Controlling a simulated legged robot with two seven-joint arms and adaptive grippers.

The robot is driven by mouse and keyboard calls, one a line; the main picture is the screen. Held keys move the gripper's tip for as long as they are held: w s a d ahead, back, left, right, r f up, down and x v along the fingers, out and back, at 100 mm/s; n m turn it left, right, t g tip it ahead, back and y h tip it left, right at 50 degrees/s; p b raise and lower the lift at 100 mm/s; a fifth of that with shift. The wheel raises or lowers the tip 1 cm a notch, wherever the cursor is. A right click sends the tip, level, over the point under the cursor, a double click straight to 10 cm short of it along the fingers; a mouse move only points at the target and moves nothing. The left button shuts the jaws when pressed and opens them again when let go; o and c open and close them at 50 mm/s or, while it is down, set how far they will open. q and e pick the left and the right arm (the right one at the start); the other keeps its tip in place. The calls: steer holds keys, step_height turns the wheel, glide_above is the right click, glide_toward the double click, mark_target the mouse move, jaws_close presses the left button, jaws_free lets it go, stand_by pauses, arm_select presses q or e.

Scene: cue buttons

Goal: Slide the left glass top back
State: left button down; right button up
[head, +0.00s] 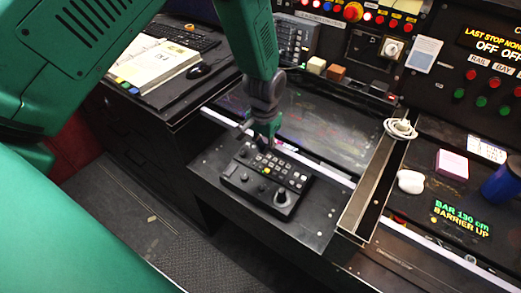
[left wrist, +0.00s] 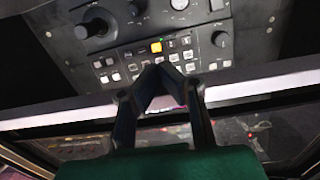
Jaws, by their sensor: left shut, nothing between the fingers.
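The left glass top (head: 322,128) is a dark, shiny panel set in the console, with a pale strip (head: 325,170) along its front edge. My left gripper (head: 264,146) is shut and empty, pointing down by that strip near the panel's left part. In the left wrist view the closed fingertips (left wrist: 160,73) show in front of the pale strip (left wrist: 255,88) and a black button box (left wrist: 150,30). I cannot tell whether the fingers touch the strip or the glass. My right gripper is not in view.
The button box (head: 268,180) with a knob and lit yellow key lies on the front ledge. A dark divider (head: 372,190) bounds the glass on the right, with a white coiled cable (head: 401,129) on it. A white mouse (head: 410,181), pink block (head: 452,164) and blue cup (head: 502,184) stand farther right.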

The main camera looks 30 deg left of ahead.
mark_target(288, 122)
arm_select(q)
steer(key=shift+w+d+b, duration=0.15)
steer(key=shift+w+b, duration=0.2)
steer(key=shift+w, duration=1.45)
steer(key=shift+w, duration=0.1)
steer(key=shift+w+d+b, duration=0.1)
steer(key=shift+w+b, duration=0.4)
steer(key=shift+w, duration=0.9)
steer(key=shift+w+d+b, duration=0.15)
steer(key=shift+w+b, duration=0.55)
steer(key=shift+w, duration=0.8)
steer(key=shift+w+d+b, duration=0.1)
steer(key=shift+w+b, duration=0.55)
steer(key=shift+w, duration=0.85)
steer(key=shift+w, duration=0.1)
